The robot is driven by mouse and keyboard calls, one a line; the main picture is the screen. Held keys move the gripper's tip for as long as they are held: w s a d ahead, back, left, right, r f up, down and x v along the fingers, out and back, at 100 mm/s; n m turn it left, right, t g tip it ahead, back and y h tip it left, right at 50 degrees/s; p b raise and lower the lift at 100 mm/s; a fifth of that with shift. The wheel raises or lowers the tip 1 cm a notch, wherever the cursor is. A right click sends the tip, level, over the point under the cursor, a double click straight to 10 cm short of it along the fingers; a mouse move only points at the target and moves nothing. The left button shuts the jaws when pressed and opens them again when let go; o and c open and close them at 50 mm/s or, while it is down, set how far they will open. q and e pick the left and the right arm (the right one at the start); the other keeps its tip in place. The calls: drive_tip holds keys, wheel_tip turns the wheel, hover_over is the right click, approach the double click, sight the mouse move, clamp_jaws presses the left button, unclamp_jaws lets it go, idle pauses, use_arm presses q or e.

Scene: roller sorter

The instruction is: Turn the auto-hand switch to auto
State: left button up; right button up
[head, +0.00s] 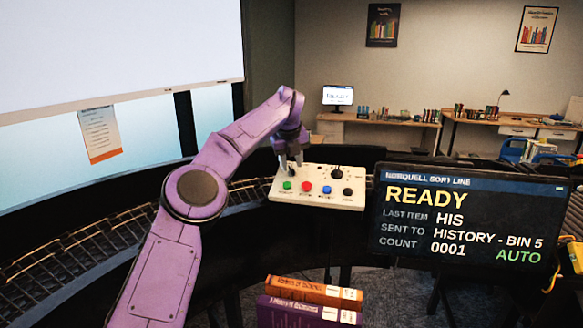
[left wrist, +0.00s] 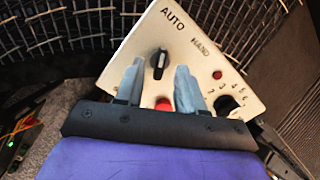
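The cream control panel (head: 318,200) stands at the centre of the head view. In the left wrist view the black auto-hand switch (left wrist: 158,63) has a white mark and sits below the printed AUTO (left wrist: 172,17) and left of HAND (left wrist: 202,47). Its knob stands nearly upright in that picture, its upper end towards AUTO. The display screen (head: 465,222) reads READY, with AUTO in green. My left gripper (head: 291,164) is over the panel's left part. In the left wrist view its fingers (left wrist: 158,75) are apart, with the switch showing between their tips; no contact is visible. My right gripper is out of view.
The panel carries green (head: 287,186), red (head: 306,187), blue (head: 327,190) and black (head: 347,192) buttons and a numbered black dial (head: 337,174). A roller track (head: 100,245) curves behind at left. Books (head: 310,300) lie in front, below the panel.

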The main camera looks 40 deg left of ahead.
use_arm(q)
drive_tip(key=v, duration=0.8)
drive_tip(key=shift+d+r, duration=0.15)
drive_tip(key=shift+r, duration=0.15)
drive_tip(key=shift+s, duration=0.1)
drive_tip(key=shift+d, duration=0.1)
